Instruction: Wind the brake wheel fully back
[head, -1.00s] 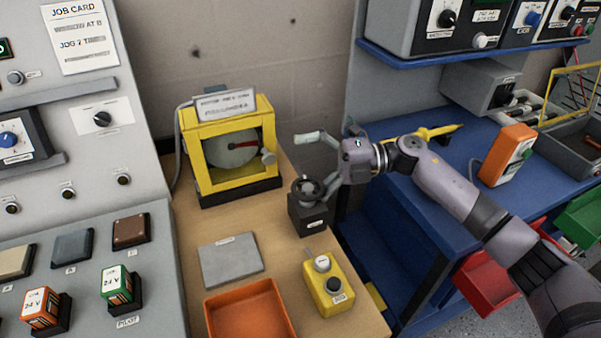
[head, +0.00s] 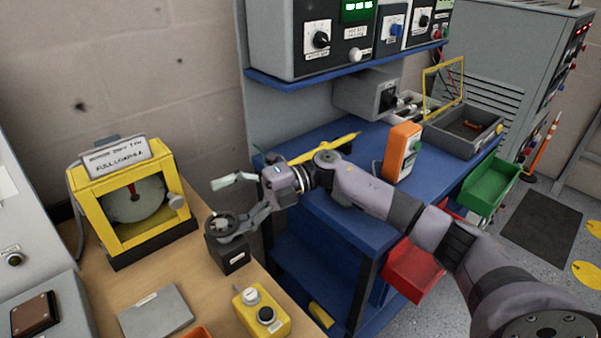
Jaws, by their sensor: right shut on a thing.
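The brake wheel (head: 220,224) is a small dark round wheel on top of a black box (head: 230,255) on the wooden bench. My right gripper (head: 238,229) reaches in from the right and is shut on the wheel at its right rim. The gripper hides part of the wheel. Behind and to the left stands the yellow-framed motor rig (head: 130,215), with a pale disc and a red pointer (head: 134,191) that stands near upright. My left gripper is out of view.
A yellow box with a black knob (head: 262,315) and a grey plate (head: 155,312) lie at the front of the wooden bench. The blue bench (head: 370,160) to the right holds an orange device (head: 402,150) and a grey tray (head: 465,135). Green and red bins hang at its edge.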

